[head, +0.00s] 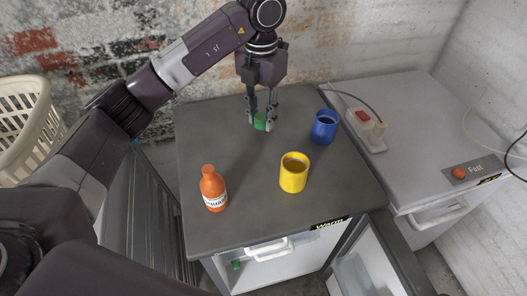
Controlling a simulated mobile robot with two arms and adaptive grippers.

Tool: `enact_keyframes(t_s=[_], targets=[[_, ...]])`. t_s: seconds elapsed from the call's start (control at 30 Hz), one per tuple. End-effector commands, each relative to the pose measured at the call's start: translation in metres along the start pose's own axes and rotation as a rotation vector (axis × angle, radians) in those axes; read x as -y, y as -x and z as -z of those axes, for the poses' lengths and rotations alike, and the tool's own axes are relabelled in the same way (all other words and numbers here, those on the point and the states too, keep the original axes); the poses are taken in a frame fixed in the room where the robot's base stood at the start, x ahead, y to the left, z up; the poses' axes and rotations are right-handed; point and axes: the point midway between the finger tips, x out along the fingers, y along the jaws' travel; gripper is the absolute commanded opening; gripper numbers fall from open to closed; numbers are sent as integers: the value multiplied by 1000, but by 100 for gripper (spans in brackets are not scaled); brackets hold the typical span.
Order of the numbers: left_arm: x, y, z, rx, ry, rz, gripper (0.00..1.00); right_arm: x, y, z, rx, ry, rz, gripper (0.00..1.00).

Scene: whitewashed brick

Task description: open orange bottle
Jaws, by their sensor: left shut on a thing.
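The orange bottle (213,190) stands upright near the front left of the grey-topped cabinet, with its orange cap (208,170) on and a white label around its body. My left gripper (262,119) reaches down at the back of the top, behind and to the right of the bottle and apart from it. It is shut on a small green object (260,124), partly hidden by the fingers. My right gripper does not show.
A yellow mug (294,173) with brownish contents and a blue mug (325,127) stand on the same top (250,222). A power strip (362,128) lies on the neighbouring freezer top to the right. The lower door (372,262) hangs open. A cream basket (24,120) stands at left.

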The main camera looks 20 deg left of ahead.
Motion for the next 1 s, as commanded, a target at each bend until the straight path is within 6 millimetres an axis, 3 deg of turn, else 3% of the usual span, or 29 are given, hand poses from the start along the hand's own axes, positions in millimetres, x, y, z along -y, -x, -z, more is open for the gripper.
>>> enact_keyframes(t_s=[0.2, 0.4, 0.67, 0.9, 1.0], targets=[[0, -59, 2, -7, -1, 1, 0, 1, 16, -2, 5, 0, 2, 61], [0, -100, 1, -3, -2, 1, 0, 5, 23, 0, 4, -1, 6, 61], [0, -121, 0, -2, -2, 0, 0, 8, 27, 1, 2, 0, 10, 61], [0, -154, 1, -1, -3, 0, 0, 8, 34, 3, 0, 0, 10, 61], [0, -157, 0, 1, -3, -1, 0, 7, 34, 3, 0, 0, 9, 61]])
